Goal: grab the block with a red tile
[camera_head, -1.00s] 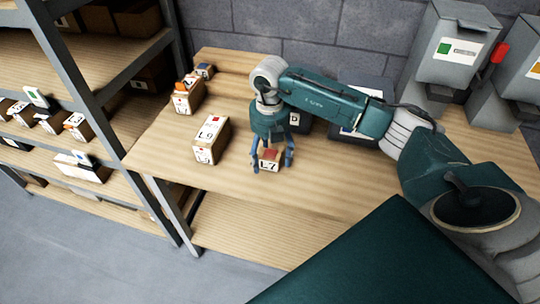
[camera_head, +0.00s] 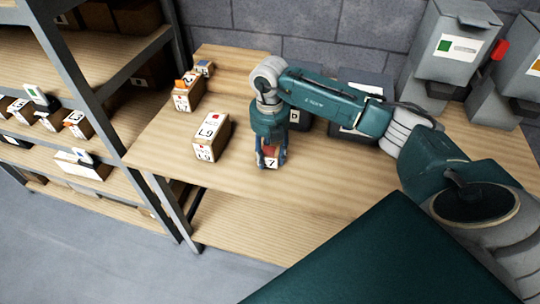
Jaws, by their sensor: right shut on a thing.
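The block with a red tile (camera_head: 271,162) is on the wooden table (camera_head: 330,190) near its front edge. It is small, with a white front label showing a 7. My right gripper (camera_head: 270,158) points down over it, and its fingers are shut on the block's two sides. The fingers and palm hide much of the block. I cannot tell whether the block touches the table. My left gripper is not in view.
A larger block marked L9 (camera_head: 211,137) stands to the left of the gripper. Blocks with orange (camera_head: 187,92) and blue (camera_head: 204,68) tops stand farther back left. Grey dispensers (camera_head: 453,50) are at the back right. A shelf rack (camera_head: 85,85) adjoins the table's left side.

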